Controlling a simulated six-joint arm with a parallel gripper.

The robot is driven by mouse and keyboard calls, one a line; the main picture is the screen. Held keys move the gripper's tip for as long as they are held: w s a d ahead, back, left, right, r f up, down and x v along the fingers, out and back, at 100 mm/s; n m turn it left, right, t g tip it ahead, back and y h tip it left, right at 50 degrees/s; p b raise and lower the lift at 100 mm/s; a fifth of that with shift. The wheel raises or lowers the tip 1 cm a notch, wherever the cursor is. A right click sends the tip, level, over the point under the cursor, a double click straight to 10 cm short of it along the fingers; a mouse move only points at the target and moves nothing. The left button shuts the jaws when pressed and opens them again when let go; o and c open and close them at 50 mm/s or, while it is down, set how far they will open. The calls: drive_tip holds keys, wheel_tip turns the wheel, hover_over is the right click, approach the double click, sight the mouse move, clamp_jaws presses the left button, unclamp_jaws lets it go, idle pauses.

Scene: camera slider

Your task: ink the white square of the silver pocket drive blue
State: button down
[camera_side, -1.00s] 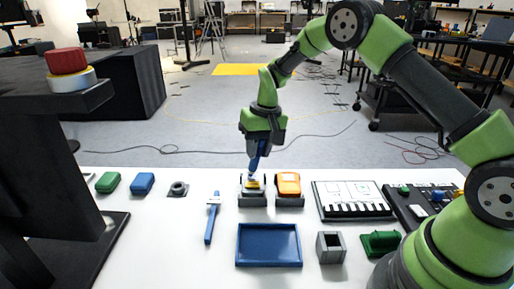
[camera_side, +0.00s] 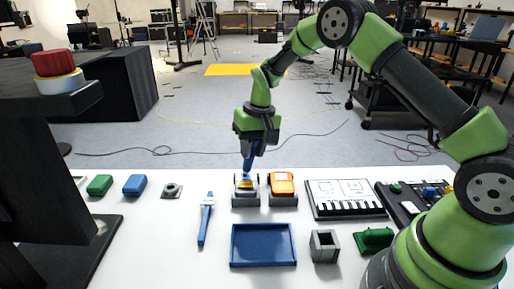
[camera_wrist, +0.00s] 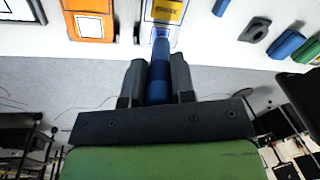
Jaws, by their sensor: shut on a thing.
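The silver pocket drive (camera_side: 238,188) sits in a grey holder (camera_side: 246,201) on the white table, left of an orange drive (camera_side: 282,184). A yellow label (camera_wrist: 167,11) shows on the silver drive in the wrist view. My gripper (camera_wrist: 157,68) is shut on a blue pen (camera_wrist: 158,88) and points it down at the silver drive. In the side view the pen (camera_side: 248,163) reaches the top of the drive; I cannot tell whether its tip touches. The white square is largely hidden by the pen, and its colour cannot be made out.
A blue tray (camera_side: 263,246) and a blue stick-like tool (camera_side: 206,222) lie in front. A keyboard-like panel (camera_side: 345,200) and a dark control panel stand right. Green (camera_side: 99,185) and blue (camera_side: 134,185) blocks lie left. A dark stand with a red button (camera_side: 52,63) rises at far left.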

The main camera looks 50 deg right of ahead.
drive_tip(key=shift+w+a, duration=0.25)
drive_tip(key=shift+s, duration=0.1)
drive_tip(key=shift+s+d, duration=0.7)
drive_tip(key=shift+d, duration=0.05)
drive_tip(key=shift+w+a, duration=0.75)
drive_tip(key=shift+w, duration=0.05)
drive_tip(key=shift+r, duration=3.5)
